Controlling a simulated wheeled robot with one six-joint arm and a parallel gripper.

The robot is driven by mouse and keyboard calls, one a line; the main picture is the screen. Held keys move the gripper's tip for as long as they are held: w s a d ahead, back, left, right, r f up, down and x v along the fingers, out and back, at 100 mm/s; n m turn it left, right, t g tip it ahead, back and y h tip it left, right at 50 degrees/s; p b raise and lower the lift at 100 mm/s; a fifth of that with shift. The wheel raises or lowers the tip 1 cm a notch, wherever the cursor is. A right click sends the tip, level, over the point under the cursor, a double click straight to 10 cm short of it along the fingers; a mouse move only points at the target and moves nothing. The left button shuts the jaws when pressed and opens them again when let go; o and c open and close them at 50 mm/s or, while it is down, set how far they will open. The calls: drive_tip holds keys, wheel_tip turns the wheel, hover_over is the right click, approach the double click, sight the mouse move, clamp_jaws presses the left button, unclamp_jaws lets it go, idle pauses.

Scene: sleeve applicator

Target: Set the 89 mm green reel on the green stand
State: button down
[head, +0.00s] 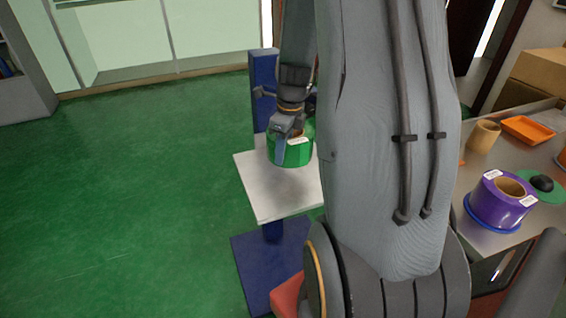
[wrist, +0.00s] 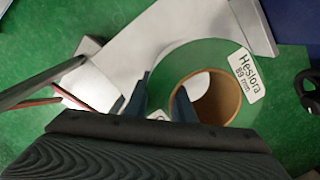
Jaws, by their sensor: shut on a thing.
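The green reel (head: 291,154) has a brown core and a white label, which reads "Heslora 89 mm" in the wrist view (wrist: 202,58). My gripper (head: 285,141) is shut on the reel's wall, with one finger outside it and one in the core; the fingers also show in the wrist view (wrist: 160,98). The reel is over the pale plate of a blue applicator; I cannot tell whether it touches the plate. A flat green disc (head: 553,197), apparently the green stand, lies on the table at the right with a dark rounded object (head: 541,183) on it.
A purple reel (head: 487,208) sits on a blue disc on the grey table (head: 459,232). A tan cup (head: 483,137) and an orange tray (head: 527,130) stand behind it. The applicator's pale plate (head: 270,200) has a blue post behind. My arm hides the middle.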

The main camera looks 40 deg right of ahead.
drive_tip(key=shift+r, duration=0.95)
